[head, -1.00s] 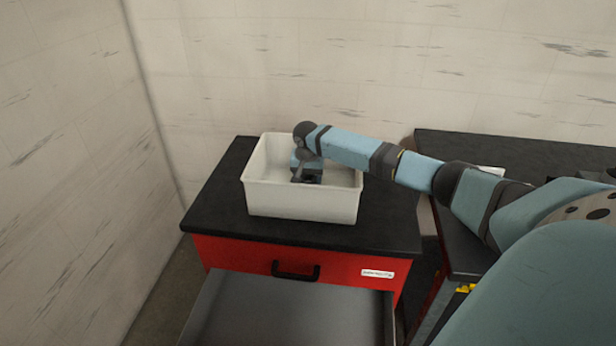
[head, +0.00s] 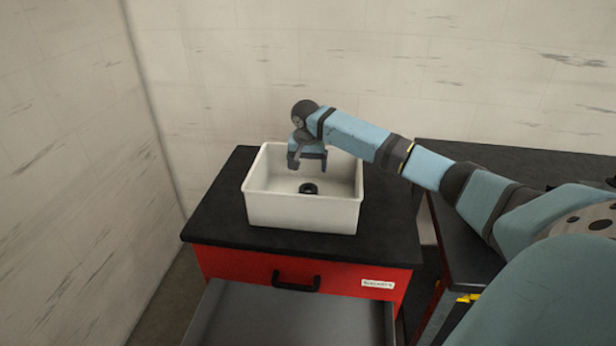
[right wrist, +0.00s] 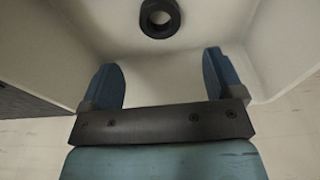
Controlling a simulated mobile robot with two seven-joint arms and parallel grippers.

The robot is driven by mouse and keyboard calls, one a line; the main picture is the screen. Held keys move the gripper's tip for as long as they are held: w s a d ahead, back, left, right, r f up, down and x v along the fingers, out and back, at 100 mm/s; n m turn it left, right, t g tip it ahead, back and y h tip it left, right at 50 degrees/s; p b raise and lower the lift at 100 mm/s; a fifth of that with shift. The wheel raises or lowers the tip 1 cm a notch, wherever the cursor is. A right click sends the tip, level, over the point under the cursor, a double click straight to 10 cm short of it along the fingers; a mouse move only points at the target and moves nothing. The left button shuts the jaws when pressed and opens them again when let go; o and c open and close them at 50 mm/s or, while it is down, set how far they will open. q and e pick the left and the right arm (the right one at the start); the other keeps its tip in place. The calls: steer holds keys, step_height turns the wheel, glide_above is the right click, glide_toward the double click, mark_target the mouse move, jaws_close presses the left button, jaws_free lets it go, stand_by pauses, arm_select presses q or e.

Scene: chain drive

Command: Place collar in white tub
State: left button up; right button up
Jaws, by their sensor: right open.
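The collar (head: 308,188) is a small black ring lying flat on the floor of the white tub (head: 300,212). It also shows in the right wrist view (right wrist: 160,31), beyond my fingertips. My right gripper (head: 308,166) is above the collar, inside or just over the tub's opening. In the right wrist view its two blue fingers (right wrist: 164,80) are spread apart with nothing between them. The collar is apart from the fingers. My left gripper is not in view.
The tub stands on the black top of a red cabinet (head: 240,257), whose grey drawer (head: 290,318) is pulled open in front. A second dark-topped bench (head: 470,158) stands at the right. Walls close off the left and back.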

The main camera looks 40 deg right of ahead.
step_height(320, 180, up, 2)
steer(key=shift+s+a+r, duration=0.1)
steer(key=shift+a+r, duration=0.05)
steer(key=shift+r, duration=0.1)
stand_by(0.5)
